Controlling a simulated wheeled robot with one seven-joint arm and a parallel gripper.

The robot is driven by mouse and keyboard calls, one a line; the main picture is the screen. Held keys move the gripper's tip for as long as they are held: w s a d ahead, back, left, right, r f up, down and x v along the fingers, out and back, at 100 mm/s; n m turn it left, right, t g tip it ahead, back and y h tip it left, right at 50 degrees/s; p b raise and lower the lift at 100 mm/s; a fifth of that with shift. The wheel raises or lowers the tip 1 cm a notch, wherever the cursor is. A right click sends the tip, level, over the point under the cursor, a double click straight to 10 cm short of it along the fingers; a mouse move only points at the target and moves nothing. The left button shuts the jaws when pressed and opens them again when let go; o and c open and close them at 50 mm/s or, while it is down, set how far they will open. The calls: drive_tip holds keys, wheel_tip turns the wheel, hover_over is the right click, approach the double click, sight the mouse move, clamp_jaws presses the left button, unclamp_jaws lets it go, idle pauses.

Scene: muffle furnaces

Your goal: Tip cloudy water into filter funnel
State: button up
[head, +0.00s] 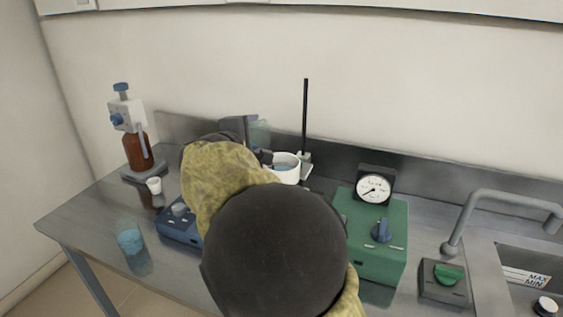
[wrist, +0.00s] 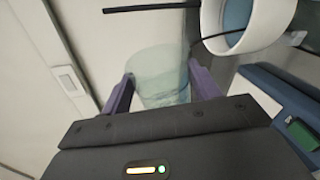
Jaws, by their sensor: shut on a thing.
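My gripper (wrist: 161,78) is shut on a clear beaker (wrist: 158,72), with one purple finger on each side. The beaker holds pale, cloudy-looking liquid, and it looks tilted in the wrist view. In the head view the beaker (head: 260,132) is raised just above and left of the white filter funnel (head: 287,176), apart from it as far as I can tell. The funnel stands by a black rod (head: 305,115). In the wrist view the funnel (wrist: 272,22) is at the upper right, with a bluish surface inside. My arm hides what is below the funnel.
A green box with a gauge (head: 372,235) stands right of my arm; a tap (head: 500,200) and sink are further right. At left are a blue device (head: 178,226), a blue-tinted glass (head: 130,240), a small white cup (head: 154,185) and a brown bottle (head: 137,150).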

drive_tip(key=shift+s+d+r+m+b, duration=0.15)
drive_tip(key=shift+m+b, duration=0.2)
drive_tip(key=shift+b, duration=0.65)
drive_tip(key=shift+w+d+r+m+b, duration=0.15)
drive_tip(key=shift+m+b, duration=0.2)
drive_tip(key=shift+b, duration=0.65)
idle(0.3)
drive_tip(key=shift+s, duration=0.1)
idle(0.7)
drive_tip(key=shift+a+n+p, duration=0.2)
drive_tip(key=shift+n+p, duration=0.2)
drive_tip(key=shift+p, duration=0.5)
drive_tip(key=shift+a+f+n+p, duration=0.2)
drive_tip(key=shift+a+n+p, duration=0.1)
drive_tip(key=shift+n+p, duration=0.6)
drive_tip(key=shift+w+a+f+h+p, duration=0.15)
drive_tip(key=shift+w+h+p, duration=0.15)
drive_tip(key=shift+p, duration=0.3)
drive_tip(key=shift+s+f+n, duration=0.1)
drive_tip(key=shift+f+n, duration=0.05)
drive_tip(key=shift+n, duration=0.15)
